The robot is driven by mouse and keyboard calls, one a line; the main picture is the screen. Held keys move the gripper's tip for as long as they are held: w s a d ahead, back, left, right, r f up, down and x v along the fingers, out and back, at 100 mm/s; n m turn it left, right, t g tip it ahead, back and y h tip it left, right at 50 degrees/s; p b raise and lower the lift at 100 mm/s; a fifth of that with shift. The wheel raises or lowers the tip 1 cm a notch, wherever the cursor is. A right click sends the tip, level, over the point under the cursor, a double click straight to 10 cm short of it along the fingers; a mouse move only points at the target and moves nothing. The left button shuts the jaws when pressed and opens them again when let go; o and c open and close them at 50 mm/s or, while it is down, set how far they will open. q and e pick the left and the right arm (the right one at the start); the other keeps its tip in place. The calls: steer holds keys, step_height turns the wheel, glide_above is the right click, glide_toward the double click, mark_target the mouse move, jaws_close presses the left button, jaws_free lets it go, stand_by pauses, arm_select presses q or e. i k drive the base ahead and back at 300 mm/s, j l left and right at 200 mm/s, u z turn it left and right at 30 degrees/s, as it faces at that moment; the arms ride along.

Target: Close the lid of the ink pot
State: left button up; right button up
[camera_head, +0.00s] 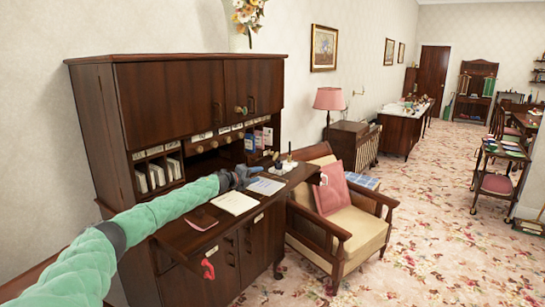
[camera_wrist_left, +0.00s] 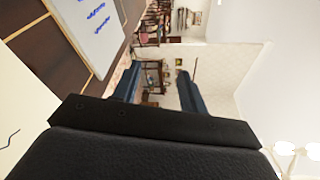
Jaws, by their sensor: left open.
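My left arm reaches in from the left over the fold-down desk top of a dark wooden bureau (camera_head: 110,110). My left gripper (camera_head: 248,174) is above the papers near the right end of that top. A small white object with a thin upright stem (camera_head: 288,162) stands just right of the gripper; it may be the ink pot, but it is too small to tell, and its lid cannot be made out. In the left wrist view the two dark fingers of the gripper (camera_wrist_left: 160,90) are apart with nothing between them. My right gripper is not in view.
White papers (camera_head: 234,201) lie on the desk top, and a sheet with blue writing (camera_wrist_left: 95,22) shows in the left wrist view. Pigeonholes rise behind. An armchair with a pink cushion (camera_head: 333,190) stands close on the right. The carpet beyond is open.

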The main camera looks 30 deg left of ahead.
mark_target(275, 155)
steer(key=i+j, duration=0.8)
steer(key=i, duration=0.15)
